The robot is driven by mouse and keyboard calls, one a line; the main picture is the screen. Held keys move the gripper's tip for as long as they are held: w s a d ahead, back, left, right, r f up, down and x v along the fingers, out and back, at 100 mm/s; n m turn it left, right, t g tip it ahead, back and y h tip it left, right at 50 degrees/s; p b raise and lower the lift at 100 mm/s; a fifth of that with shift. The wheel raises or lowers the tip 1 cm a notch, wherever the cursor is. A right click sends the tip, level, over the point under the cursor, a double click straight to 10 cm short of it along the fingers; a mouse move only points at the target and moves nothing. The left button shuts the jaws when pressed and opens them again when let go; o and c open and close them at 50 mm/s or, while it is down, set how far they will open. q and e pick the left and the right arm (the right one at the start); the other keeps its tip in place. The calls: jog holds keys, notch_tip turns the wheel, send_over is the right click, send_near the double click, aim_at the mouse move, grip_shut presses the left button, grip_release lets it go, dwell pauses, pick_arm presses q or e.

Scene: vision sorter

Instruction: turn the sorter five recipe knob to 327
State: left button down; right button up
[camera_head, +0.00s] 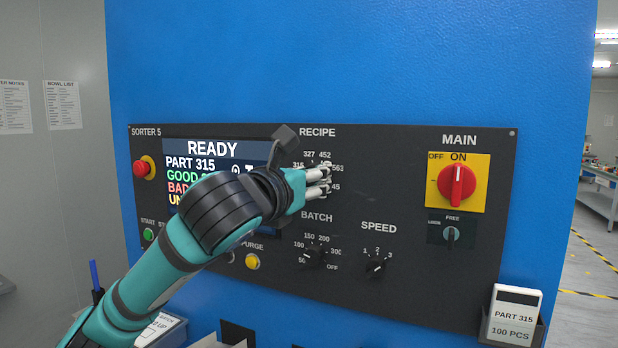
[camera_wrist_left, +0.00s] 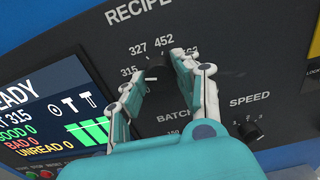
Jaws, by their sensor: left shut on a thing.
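The SORTER 5 panel has a RECIPE dial with the numbers 315, 327, 452, 563 and one ending in 45 around it. The recipe knob (camera_wrist_left: 158,74) is dark and shows between my fingertips in the left wrist view. My left gripper (camera_head: 327,181) reaches in from the left and is shut on this knob; it also shows in the left wrist view (camera_wrist_left: 157,76). In the head view the gripper covers most of the knob, and I cannot tell where its pointer is. The screen (camera_head: 215,150) reads READY, PART 315. My right gripper is not in view.
The BATCH knob (camera_head: 314,256) and SPEED knob (camera_head: 376,264) are just below. A red MAIN switch (camera_head: 457,186) on a yellow plate is at right, with a small FREE key switch (camera_head: 450,234) under it. A red button (camera_head: 144,168) is at far left.

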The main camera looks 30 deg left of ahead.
pick_arm(q)
jog(key=shift+m+b, duration=3)
jog(key=shift+m, duration=1.7)
jog(key=c, duration=1)
grip_release()
jog(key=shift+o, duration=0.2)
jog(key=s, duration=1.2)
jog(key=shift+d, duration=0.35)
